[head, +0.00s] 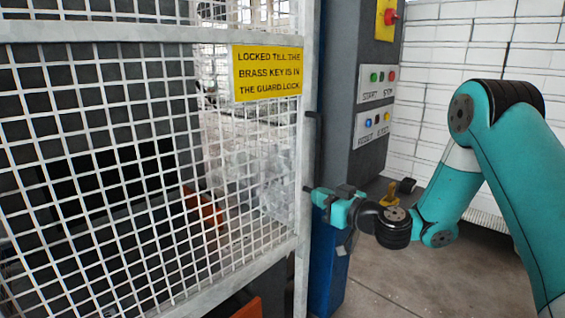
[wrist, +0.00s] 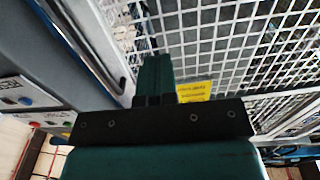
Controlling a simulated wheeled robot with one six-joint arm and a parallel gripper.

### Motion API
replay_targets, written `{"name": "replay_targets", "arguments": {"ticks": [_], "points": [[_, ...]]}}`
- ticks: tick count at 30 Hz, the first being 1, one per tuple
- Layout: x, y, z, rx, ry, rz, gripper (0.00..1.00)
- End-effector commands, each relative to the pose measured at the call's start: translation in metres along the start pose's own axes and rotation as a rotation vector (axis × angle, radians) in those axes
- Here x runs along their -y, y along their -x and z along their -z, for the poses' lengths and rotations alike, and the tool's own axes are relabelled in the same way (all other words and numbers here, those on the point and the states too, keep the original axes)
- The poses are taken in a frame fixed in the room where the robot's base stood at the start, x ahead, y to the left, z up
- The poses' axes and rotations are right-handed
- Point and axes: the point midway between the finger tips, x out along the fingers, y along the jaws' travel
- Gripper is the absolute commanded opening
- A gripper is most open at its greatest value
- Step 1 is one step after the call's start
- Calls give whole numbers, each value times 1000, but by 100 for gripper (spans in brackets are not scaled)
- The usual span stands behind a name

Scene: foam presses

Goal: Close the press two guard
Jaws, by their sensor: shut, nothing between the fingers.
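The guard (head: 304,150) is a white mesh door in a grey frame on the left of the head view. It carries a yellow sign (head: 266,73) about the brass key and the guard lock. The mesh (wrist: 240,45) and sign (wrist: 193,92) also show in the wrist view. Dark stubs (head: 308,188) stick out from its right post. My gripper (head: 318,197) is shut and empty, beside the lower stub; I cannot tell whether it touches. The closed fingers (wrist: 153,75) point toward the mesh in the wrist view. Whether the guard is fully closed is unclear.
A grey control column (head: 365,60) stands right of the guard, with start and stop buttons (head: 377,78) and reset and eject buttons (head: 374,122). A small brass-coloured piece (head: 391,192) shows low by the column. A white brick wall (head: 460,45) is behind. Floor (head: 390,280) is clear at lower right.

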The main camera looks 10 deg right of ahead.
Motion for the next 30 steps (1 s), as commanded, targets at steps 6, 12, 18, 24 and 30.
{"name": "replay_targets", "arguments": {"ticks": [6,12,18,24,30], "points": [[-8,-18,3,-10,6,-28,0],[-8,-59,7,-11,8,-26,0],[-9,-101,6,-11,7,-26,0],[-11,-128,3,-9,6,-28,0],[-11,-138,1,-9,4,-28,0]]}}
